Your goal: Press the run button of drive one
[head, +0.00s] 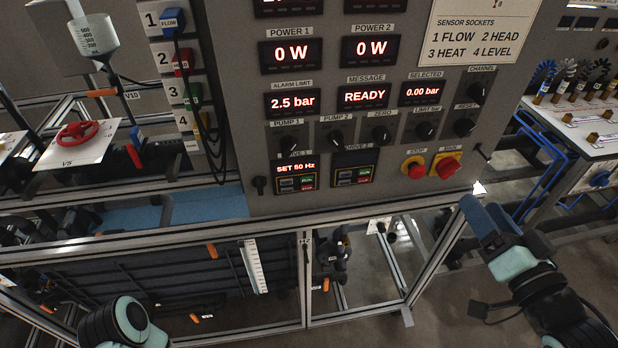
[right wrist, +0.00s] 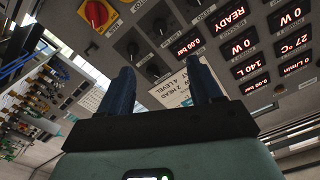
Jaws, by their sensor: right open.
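Drive one (head: 296,177) is the left of two small units low on the grey control panel, under a partly readable label. My right gripper (head: 478,208) is right of the panel's lower edge, well away from drive one and touching nothing. In the right wrist view its two blue fingers (right wrist: 163,70) stand apart with nothing between them. Drive one is not seen in that view. My left arm shows at the bottom left; its fingers are out of view.
Drive two (head: 353,176) is right beside drive one. The red stop button (head: 415,168) and the red main switch (head: 447,166) on yellow are farther right. Black knobs (head: 380,134) line the panel above. An aluminium rail (head: 340,208) runs below. Cables (head: 213,100) hang at left.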

